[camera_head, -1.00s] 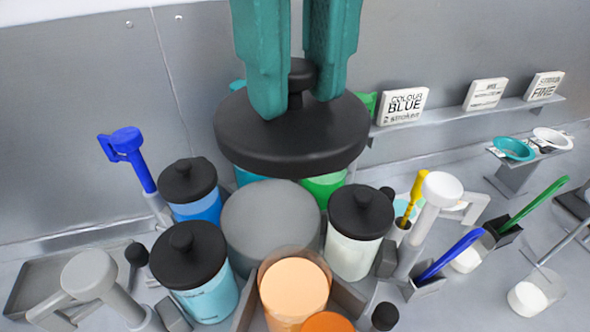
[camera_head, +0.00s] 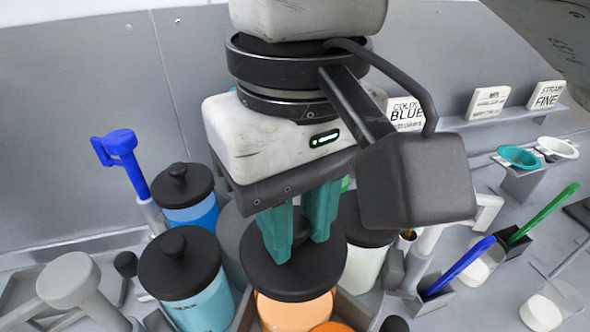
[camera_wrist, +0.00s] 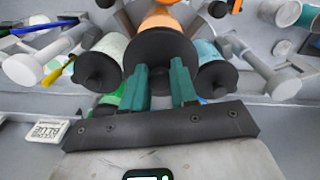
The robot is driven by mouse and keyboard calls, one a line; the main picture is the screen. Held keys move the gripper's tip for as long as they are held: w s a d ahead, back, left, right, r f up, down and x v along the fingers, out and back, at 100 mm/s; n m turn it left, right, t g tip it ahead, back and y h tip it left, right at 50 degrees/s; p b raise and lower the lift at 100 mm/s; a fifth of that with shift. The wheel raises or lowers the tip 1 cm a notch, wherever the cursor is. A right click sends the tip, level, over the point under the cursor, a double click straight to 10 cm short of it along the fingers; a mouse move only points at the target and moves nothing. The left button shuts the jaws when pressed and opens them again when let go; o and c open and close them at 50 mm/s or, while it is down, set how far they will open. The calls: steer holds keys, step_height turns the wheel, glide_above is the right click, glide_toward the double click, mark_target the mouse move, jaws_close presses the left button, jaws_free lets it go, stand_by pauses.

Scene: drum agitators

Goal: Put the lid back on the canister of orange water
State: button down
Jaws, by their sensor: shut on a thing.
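My gripper (camera_head: 303,246), with teal fingers, is shut on the knob of a black round lid (camera_head: 292,275). The lid is over the top of the canister of orange water (camera_head: 296,310), looking about level and covering its mouth. I cannot tell whether it is fully seated. In the wrist view my fingers (camera_wrist: 160,97) reach the black lid (camera_wrist: 160,50), and the orange canister (camera_wrist: 160,20) shows beyond it. The knob is mostly hidden between the fingers.
Lidded canisters of blue (camera_head: 188,212), light blue (camera_head: 200,300) and whitish (camera_head: 361,268) liquid stand close around. A grey round surface (camera_head: 230,232) lies behind. A blue-handled tool (camera_head: 458,265) stands at right. A shelf with signs (camera_head: 488,103) runs along the back wall.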

mark_target(299, 250)
steer(key=shift+f+b, duration=2.05)
steer(key=shift+b, duration=0.1)
steer(key=shift+f+b, duration=0.45)
steer(key=shift+f, duration=0.65)
steer(key=shift+s+d+r+p, duration=0.1)
steer(key=shift+s+p, duration=0.05)
steer(key=shift+p, duration=0.4)
steer(key=shift+f+p, duration=0.2)
steer(key=shift+p, duration=0.35)
stand_by(0.5)
steer(key=shift+c, duration=1.6)
jaws_free()
steer(key=shift+r, duration=0.1)
